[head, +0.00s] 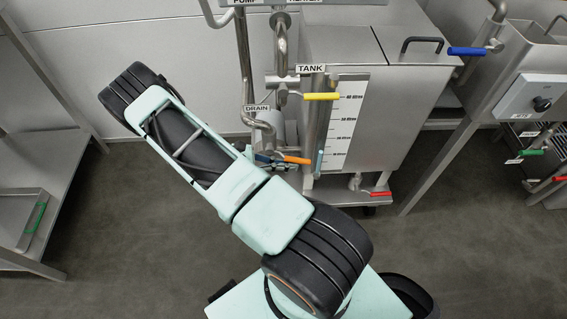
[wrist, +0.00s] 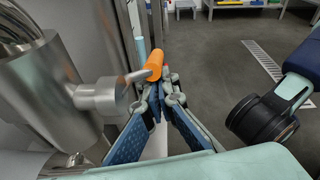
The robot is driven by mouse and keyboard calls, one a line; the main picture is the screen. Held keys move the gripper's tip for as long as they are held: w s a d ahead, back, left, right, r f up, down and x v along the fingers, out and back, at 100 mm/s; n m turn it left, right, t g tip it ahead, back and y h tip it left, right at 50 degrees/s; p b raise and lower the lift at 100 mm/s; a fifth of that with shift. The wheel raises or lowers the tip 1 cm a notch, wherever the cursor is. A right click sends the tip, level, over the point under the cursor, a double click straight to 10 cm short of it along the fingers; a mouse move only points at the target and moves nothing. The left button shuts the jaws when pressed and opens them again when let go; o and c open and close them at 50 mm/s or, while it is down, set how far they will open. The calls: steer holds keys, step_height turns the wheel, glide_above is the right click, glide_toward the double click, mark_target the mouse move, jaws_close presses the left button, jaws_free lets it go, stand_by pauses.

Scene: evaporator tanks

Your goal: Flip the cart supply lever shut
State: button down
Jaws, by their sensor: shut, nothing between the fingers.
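An orange-handled lever (head: 295,159) sits low on the pipework left of the steel tank, near the DRAIN label. In the wrist view its orange grip (wrist: 154,65) sticks out from a round metal valve body. My gripper (head: 268,159) is just left of the orange grip in the head view. In the wrist view my gripper (wrist: 158,98) is shut and empty, its blue-padded fingers together just below the orange grip. I cannot tell if they touch it. A yellow lever (head: 322,96) is higher, by the TANK label. No readable label says cart supply.
The steel tank (head: 385,105) with its level scale (head: 343,125) stands right of the pipes. A red lever (head: 381,194) is low on it. A blue lever (head: 467,51) and a green lever (head: 531,152) are farther right. A steel shelf (head: 40,130) stands left. Open floor lies between.

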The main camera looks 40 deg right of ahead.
steer(key=shift+s+d+r+p, duration=0.15)
steer(key=shift+d+r+p, duration=0.1)
steer(key=shift+r, duration=0.15)
steer(key=shift+s+d+r+p, duration=0.15)
steer(key=shift+r+p, duration=0.1)
steer(key=shift+r, duration=0.15)
steer(key=shift+d+r, duration=0.1)
steer(key=shift+r, duration=0.2)
steer(key=w+a+f+b, duration=0.1)
steer(key=w+a+f, duration=0.4)
steer(key=a, duration=0.5)
steer(key=shift+f+b, duration=0.3)
steer(key=shift+f, duration=0.2)
